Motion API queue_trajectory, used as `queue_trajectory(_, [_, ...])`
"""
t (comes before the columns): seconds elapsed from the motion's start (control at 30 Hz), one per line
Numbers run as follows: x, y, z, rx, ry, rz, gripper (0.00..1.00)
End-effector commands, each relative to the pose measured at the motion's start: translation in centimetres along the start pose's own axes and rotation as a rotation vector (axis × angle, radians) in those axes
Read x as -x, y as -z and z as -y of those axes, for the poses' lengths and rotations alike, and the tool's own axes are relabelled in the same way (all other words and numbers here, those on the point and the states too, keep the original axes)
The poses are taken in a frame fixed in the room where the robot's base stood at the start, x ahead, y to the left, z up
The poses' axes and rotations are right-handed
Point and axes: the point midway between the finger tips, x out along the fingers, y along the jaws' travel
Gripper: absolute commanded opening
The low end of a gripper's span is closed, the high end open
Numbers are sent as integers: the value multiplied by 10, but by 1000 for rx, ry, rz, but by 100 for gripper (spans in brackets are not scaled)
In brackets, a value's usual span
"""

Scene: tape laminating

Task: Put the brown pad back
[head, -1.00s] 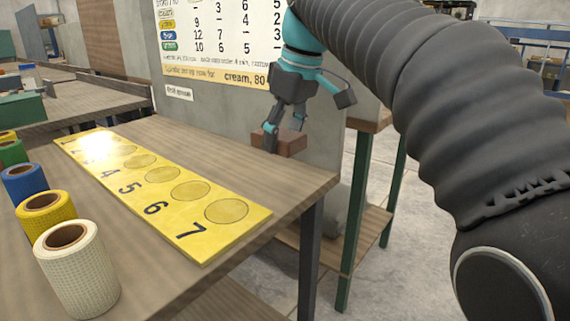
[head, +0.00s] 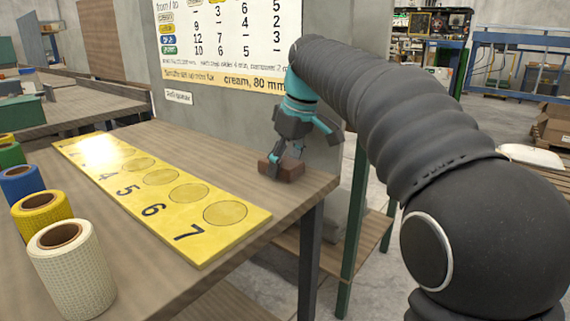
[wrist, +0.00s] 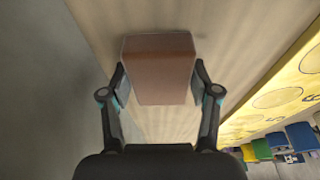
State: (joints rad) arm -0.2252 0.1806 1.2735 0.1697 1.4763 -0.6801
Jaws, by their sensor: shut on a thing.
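The brown pad (head: 284,170) is a small reddish-brown block at the far right end of the wooden table, near the grey wall panel. My gripper (head: 279,163) is shut on it from above. In the wrist view the pad (wrist: 158,68) sits between both fingers of my gripper (wrist: 160,88), one on each side. The pad is at or very close to the table top; I cannot tell whether it touches.
A yellow board (head: 160,195) with numbered circles lies along the table (head: 262,207). Cream, yellow, blue and green rolls stand at left, the cream roll (head: 72,270) nearest. A chart (head: 228,40) hangs on the wall panel behind. Table around the pad is clear.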

Motion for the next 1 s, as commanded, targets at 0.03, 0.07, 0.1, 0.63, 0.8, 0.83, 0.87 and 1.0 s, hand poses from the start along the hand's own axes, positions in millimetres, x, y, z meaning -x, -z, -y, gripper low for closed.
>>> queue_trajectory(0.03, [1,0,0,0,0,0,29])
queue_trajectory(0.07, [1,0,0,0,0,0,29])
queue_trajectory(0.1, [1,0,0,0,0,0,29])
queue_trajectory(0.63, [-2,-1,0,0,0,0,86])
queue_trajectory(0.8, [4,1,0,0,0,0,86])
queue_trajectory(0.83, [6,1,0,0,-1,-1,86])
queue_trajectory(0.87, [10,1,0,0,-1,-1,86])
queue_trajectory(1.0, [34,1,-1,0,-2,-3,86])
